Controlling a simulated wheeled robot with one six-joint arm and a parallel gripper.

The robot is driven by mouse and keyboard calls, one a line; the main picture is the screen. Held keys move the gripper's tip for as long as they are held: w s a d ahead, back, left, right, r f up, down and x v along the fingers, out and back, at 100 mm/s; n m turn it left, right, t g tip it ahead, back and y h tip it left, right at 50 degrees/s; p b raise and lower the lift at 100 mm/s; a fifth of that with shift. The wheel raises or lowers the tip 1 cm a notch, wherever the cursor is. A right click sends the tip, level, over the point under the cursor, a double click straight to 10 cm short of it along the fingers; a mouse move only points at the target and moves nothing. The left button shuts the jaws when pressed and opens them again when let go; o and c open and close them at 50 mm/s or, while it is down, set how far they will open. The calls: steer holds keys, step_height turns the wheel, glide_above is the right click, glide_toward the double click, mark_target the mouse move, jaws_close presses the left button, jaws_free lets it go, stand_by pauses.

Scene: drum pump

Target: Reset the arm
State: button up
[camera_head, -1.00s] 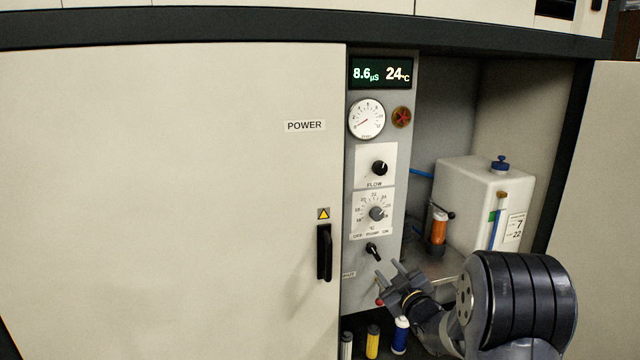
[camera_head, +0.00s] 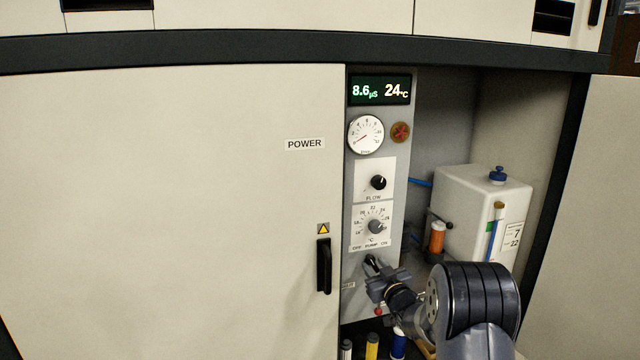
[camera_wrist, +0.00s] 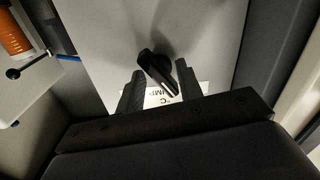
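My gripper (camera_head: 376,272) is in front of the lower part of the grey control panel (camera_head: 357,300), at the black pump switch (camera_head: 371,261). In the wrist view my gripper (camera_wrist: 160,85) is open, its two dark fingers apart. The black pump switch (camera_wrist: 155,66) shows between the fingers with a gap on each side; I cannot tell whether either finger touches it. The head view shows the "OFF PUMP ON" label just above the switch, and my gripper partly hides the switch there.
A closed cabinet door with a black handle (camera_head: 324,266) is left of the panel. The flow knob (camera_head: 378,182) and temperature dial (camera_head: 376,226) are above the switch. A white tank (camera_head: 470,205) and an orange cylinder (camera_head: 437,237) stand right. Several bottles (camera_head: 372,345) are below.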

steer(key=m+p, duration=0.4)
steer(key=shift+r+p, duration=0.2)
steer(key=shift+p, duration=0.2)
steer(key=shift+f+m+p, duration=0.1)
steer(key=shift+m+p, duration=0.5)
steer(key=shift+p, duration=0.1)
steer(key=shift+f, duration=0.1)
